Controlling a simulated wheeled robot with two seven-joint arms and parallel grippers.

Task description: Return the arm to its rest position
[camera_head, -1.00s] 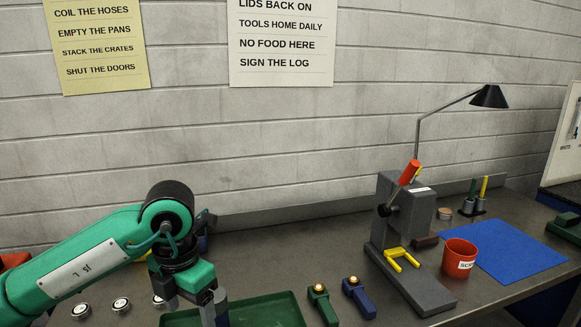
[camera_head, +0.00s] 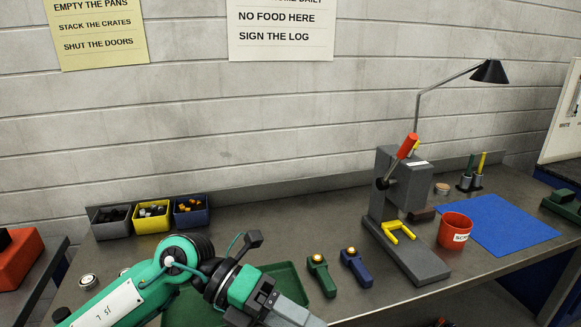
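My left arm (camera_head: 130,290) is green and comes in from the lower left. It bends at a dark joint, and my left gripper (camera_head: 292,318) points down and right at the bottom edge, in front of the green tray (camera_head: 292,278). The frame cuts off part of its fingers, so I cannot tell whether they are open or shut. I see nothing clearly held in it. My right gripper is not in view.
Grey, yellow and blue bins (camera_head: 152,218) of small parts stand at the back left. Green and blue handled tools (camera_head: 320,275) lie right of the tray. A grey press (camera_head: 395,205), red cup (camera_head: 454,231), blue mat (camera_head: 500,222) and lamp (camera_head: 490,72) are farther right.

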